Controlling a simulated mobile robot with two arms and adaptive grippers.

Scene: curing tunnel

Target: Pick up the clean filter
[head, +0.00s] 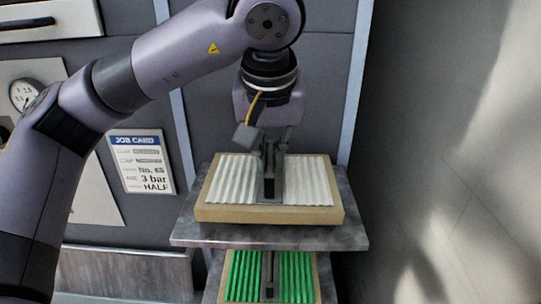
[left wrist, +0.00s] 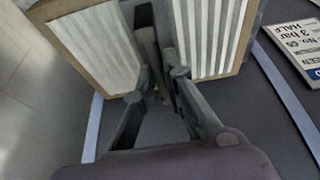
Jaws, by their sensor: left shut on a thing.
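The clean filter (head: 310,180) has white pleats in a tan frame, with a dark bar down its middle. It lies flat on the upper grey shelf in the head view, or very close above it; I cannot tell which. My left gripper (head: 270,160) comes down from above and is shut on the dark bar at the far part of the filter. In the left wrist view the fingers (left wrist: 163,85) close around the bar between the two white pleated halves (left wrist: 100,45). The fingers hide part of the bar. My right gripper is not in view.
The upper grey shelf (head: 350,228) juts from the dark panel wall. Below it a green pleated filter (head: 240,278) with a similar bar sits on a lower shelf. A job card (head: 141,162) and a gauge (head: 25,94) are at left. Open floor lies at right.

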